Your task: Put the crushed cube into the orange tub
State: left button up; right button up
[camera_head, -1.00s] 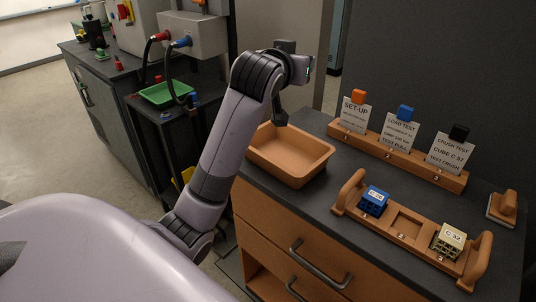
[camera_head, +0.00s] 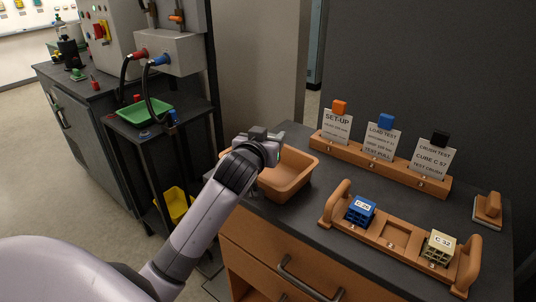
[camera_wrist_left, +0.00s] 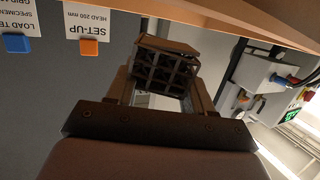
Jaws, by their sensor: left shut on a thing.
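The orange tub (camera_head: 293,182) stands on the dark counter, its left end hidden behind my left arm. My left gripper (camera_head: 258,180) is low at that left end, its fingers mostly hidden by my wrist. In the left wrist view the gripper (camera_wrist_left: 163,85) is shut on a brown lattice cube (camera_wrist_left: 166,70), which sits tilted between the fingers and looks deformed. An orange-brown edge, probably the tub's rim, crosses the top of that view. I cannot tell whether the cube is inside the rim. My right gripper is out of view.
A wooden carrier (camera_head: 370,237) holds a blue cube (camera_head: 361,210) and a cream cube (camera_head: 439,246); its middle slot is empty. Behind stands a card rack (camera_head: 380,163) with three cards. A wooden-handled block (camera_head: 488,209) is at right. A green tray (camera_head: 146,111) stands on a side cart.

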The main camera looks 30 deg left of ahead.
pick_arm(q)
notch_tip(320, 180, down, 4)
jog(key=shift+f+b, duration=0.15)
jog(key=shift+b, duration=0.15)
jog(key=shift+f, duration=0.1)
jog(key=shift+s+d+f, duration=0.1)
jog(key=shift+s+f, duration=0.05)
jog(key=shift+f, duration=0.5)
jog(key=o, duration=1)
jog(key=shift+f+b, duration=0.15)
jog(key=shift+b, duration=0.15)
jog(key=shift+r+p, duration=0.4)
jog(key=shift+r, duration=0.25)
jog(key=v, duration=1.1)
jog(key=shift+s+d+r, duration=0.15)
jog(key=shift+s+r, duration=0.2)
jog(key=shift+s, duration=0.1)
